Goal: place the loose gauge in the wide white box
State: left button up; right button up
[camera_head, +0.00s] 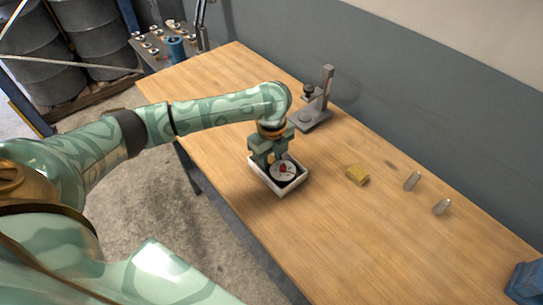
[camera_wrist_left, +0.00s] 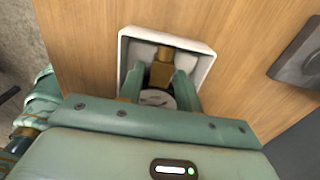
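The loose gauge (camera_head: 284,171) has a round white dial with a red mark, and a brass fitting shows in the left wrist view (camera_wrist_left: 163,56). It is within the outline of the wide white box (camera_head: 268,182), a shallow tray on the table. My left gripper (camera_head: 272,158) is over the box, with its two fingers (camera_wrist_left: 160,82) on either side of the gauge's brass part, seemingly closed on it. Whether the gauge touches the box floor is hidden. The box also shows in the left wrist view (camera_wrist_left: 207,57). My right gripper is not in view.
A grey stand (camera_head: 312,117) with an upright post is behind the box. A blue object (camera_head: 525,285) is at the lower right. Bare table (camera_head: 330,240) lies in front.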

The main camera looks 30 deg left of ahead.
aim_at(272, 160)
pick_arm(q)
jog(key=shift+o, duration=0.2)
jog(key=shift+r, duration=0.15)
notch_tip(272, 160, up, 12)
jog(key=p, duration=0.6)
jog(key=shift+d, duration=0.1)
